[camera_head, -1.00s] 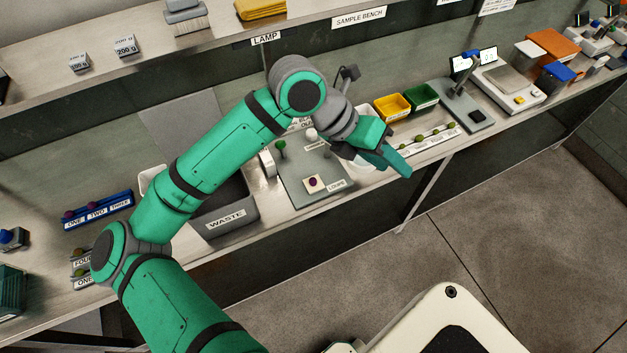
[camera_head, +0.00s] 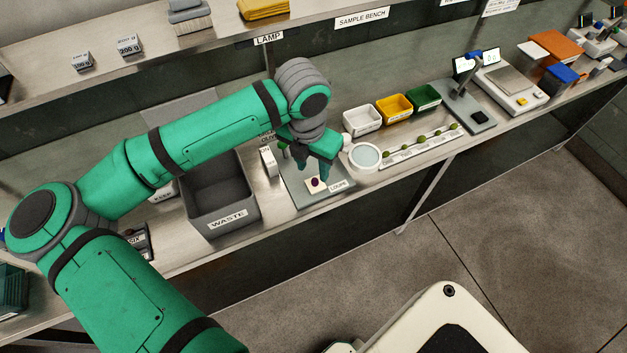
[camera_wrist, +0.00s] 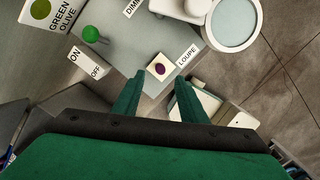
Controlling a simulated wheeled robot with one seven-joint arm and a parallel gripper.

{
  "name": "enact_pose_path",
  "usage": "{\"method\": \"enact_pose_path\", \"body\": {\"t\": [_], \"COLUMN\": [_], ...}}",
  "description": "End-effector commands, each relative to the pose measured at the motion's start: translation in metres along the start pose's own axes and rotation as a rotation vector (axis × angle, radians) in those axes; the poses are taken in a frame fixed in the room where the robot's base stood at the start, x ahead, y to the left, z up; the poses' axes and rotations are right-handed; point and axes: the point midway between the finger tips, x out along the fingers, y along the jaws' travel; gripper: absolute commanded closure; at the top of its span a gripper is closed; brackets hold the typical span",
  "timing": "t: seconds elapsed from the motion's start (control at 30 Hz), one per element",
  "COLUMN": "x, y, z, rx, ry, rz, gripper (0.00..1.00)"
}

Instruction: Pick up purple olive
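The purple olive (camera_head: 315,182) is a small dark purple ball on a pale square pad (camera_head: 322,187) on the grey loupe plate (camera_head: 299,196). In the wrist view the olive (camera_wrist: 160,69) sits on its pad just beyond my fingertips, a little left of midway between them. My gripper (camera_head: 316,168) is above the plate, close to the olive. In the wrist view its two green fingers (camera_wrist: 158,88) are apart with nothing between them. The remaining height above the olive is hard to judge.
A round loupe lens (camera_head: 365,155) stands right of the plate. A green-knobbed lever (camera_wrist: 91,34) stands on the plate near the ON/OFF label. A dark waste bin (camera_head: 224,221) is to the left. Several green olives lie in a rack (camera_head: 420,146) to the right.

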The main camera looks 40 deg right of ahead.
Motion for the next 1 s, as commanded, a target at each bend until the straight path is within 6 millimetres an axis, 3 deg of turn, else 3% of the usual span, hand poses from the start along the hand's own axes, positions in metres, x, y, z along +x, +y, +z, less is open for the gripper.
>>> {"method": "enact_pose_path", "body": {"t": [0.17, 0.43, 0.77, 0.9, 1.0], "x": [0.012, 0.048, 0.055, 0.055, 0.055], "y": [-0.001, 0.002, 0.003, 0.003, 0.003], "z": [0.001, -0.002, -0.002, -0.002, -0.002], "rx": [0.002, -0.003, -0.006, -0.005, -0.005], "ry": [0.000, -0.001, -0.002, -0.001, -0.001], "rz": [-0.003, -0.003, 0.000, 0.000, -0.001], "gripper": [0.61, 0.61, 0.61, 0.90, 0.91]}}
